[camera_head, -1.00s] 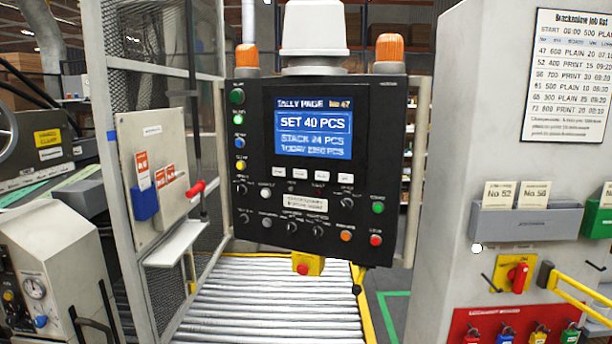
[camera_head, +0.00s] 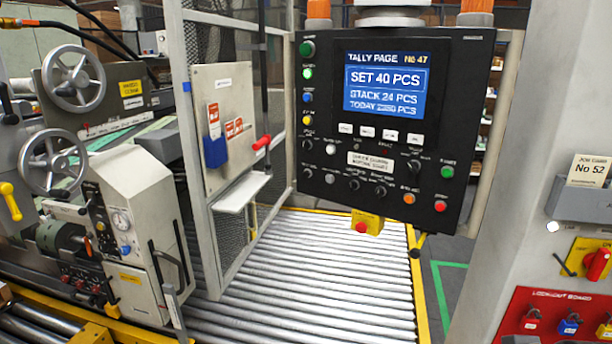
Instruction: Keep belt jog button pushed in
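The black control panel (camera_head: 440,110) hangs above the roller conveyor, its blue screen (camera_head: 387,85) reading "SET 40 PCS". Its left edge carries a green button (camera_head: 307,48), a lit green button (camera_head: 307,74), a blue button (camera_head: 306,97) and a yellow button (camera_head: 306,120). Lower down are a white button (camera_head: 330,149), a grey button (camera_head: 330,179), an orange button (camera_head: 408,199), a red button (camera_head: 440,206) and a green button (camera_head: 447,172). The small labels are too blurred to tell which one is belt jog. My gripper is not in view.
The roller conveyor (camera_head: 300,270) runs below the panel. A mesh guard frame (camera_head: 205,200) with a white shelf (camera_head: 243,191) stands left of it. Machinery with handwheels (camera_head: 73,78) fills the left. A grey cabinet (camera_head: 560,100) with a red lockout board (camera_head: 545,300) stands at the right.

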